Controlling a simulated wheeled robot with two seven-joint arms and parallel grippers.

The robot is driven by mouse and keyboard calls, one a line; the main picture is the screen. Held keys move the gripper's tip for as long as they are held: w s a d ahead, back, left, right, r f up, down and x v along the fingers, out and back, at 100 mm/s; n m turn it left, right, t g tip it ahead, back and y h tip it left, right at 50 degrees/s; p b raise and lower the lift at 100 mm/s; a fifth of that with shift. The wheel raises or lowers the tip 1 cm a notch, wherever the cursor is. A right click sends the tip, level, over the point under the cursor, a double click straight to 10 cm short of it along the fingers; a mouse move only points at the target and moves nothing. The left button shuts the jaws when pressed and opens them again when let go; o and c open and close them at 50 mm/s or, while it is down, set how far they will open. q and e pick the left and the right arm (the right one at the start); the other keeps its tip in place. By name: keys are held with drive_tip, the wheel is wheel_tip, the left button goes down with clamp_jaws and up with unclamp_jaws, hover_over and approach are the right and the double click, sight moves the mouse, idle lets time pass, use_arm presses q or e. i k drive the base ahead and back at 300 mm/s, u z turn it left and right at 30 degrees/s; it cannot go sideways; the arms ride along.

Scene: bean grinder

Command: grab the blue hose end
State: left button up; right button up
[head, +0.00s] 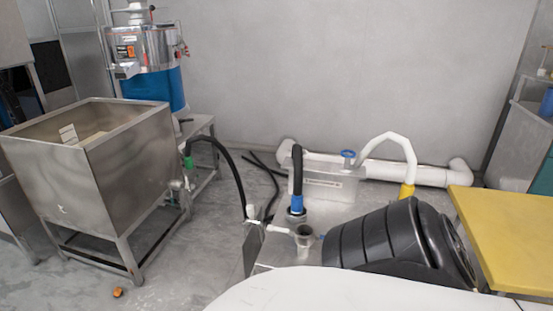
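The blue hose end (296,204) is a blue collar at the bottom of a short upright black hose (297,170). It sits at the top of the grey metal machine (285,252) near the middle of the head view. I cannot tell how firmly it is seated there. A small metal funnel-like cup (304,236) stands just in front of it. Neither of my grippers shows in this view.
A steel tank (95,165) on legs stands left; a black hose (225,160) arcs from its green fitting (188,162). A ribbed black drum (385,240) and yellow tabletop (510,235) are right. A white hose (392,138) with yellow end (407,190) stands behind the drum.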

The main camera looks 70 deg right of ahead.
sight(296, 202)
drive_tip(key=i, duration=1.55)
drive_tip(key=z, duration=1.65)
